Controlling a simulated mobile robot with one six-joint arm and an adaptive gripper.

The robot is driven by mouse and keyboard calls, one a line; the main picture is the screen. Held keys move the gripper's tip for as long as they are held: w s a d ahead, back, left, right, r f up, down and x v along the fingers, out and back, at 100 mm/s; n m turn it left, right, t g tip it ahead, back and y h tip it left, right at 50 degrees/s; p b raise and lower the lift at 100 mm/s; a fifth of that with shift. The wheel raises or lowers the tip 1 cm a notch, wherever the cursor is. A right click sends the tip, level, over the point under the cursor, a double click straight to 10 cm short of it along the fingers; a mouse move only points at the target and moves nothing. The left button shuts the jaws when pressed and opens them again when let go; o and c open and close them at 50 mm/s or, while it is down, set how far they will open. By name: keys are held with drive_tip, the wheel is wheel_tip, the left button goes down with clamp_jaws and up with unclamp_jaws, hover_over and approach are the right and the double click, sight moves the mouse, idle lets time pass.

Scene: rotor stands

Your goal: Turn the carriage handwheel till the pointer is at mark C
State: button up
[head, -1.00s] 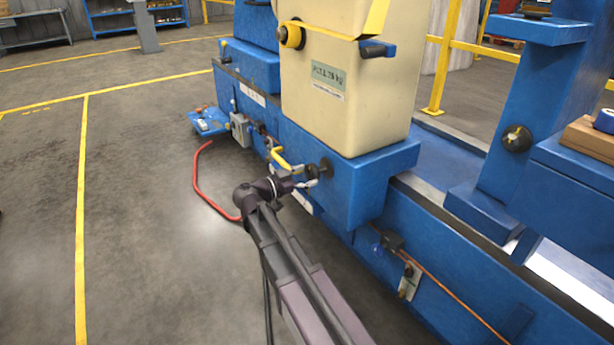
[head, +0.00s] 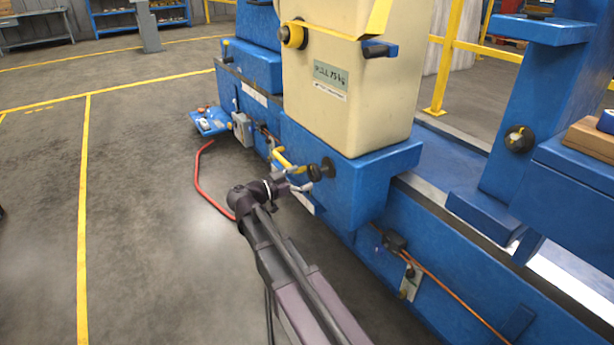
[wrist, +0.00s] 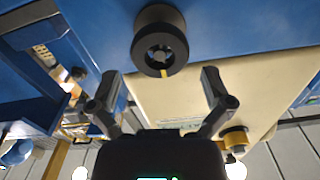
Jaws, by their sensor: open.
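A black round handwheel (head: 327,168) sticks out of the blue carriage (head: 345,195) under the cream housing. In the wrist view the handwheel (wrist: 160,45) shows nearly face-on, with a recessed hub and a small yellow mark on its lower rim. My gripper (head: 297,179) is just left of the wheel in the head view. In the wrist view my gripper (wrist: 161,82) has its two fingers spread wide, with nothing held between them. The wheel lies beyond the fingertips, apart from them. I cannot make out the pointer or a mark C.
The cream housing (head: 345,100) carries a label and a yellow-black knob (head: 293,35). A yellow handle (head: 285,158) and a grey box (head: 242,130) are beside the gripper on the machine's side. A red hose (head: 200,185) lies on the floor. Open floor (head: 150,200) is to the left.

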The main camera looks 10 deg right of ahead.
drive_tip(key=shift+s+a, duration=0.25)
drive_tip(key=shift+a, duration=0.45)
drive_tip(key=shift+a, duration=0.1)
drive_tip(key=shift+v, duration=2.9)
drive_tip(key=s+d+f+n+g+y+p, duration=0.5)
drive_tip(key=s+d+n+y+p, duration=0.4)
drive_tip(key=s, duration=0.1)
drive_tip(key=s+a+r+n+y+p, duration=0.1)
drive_tip(key=s+a+n+y+p, duration=0.2)
drive_tip(key=s+n+y+p, duration=0.4)
wheel_tip(320, 180, up, 38)
drive_tip(key=y+p, duration=0.1)
drive_tip(key=p, duration=3.5)
drive_tip(key=shift+d+g+p, duration=0.15)
drive_tip(key=shift+g+p, duration=0.15)
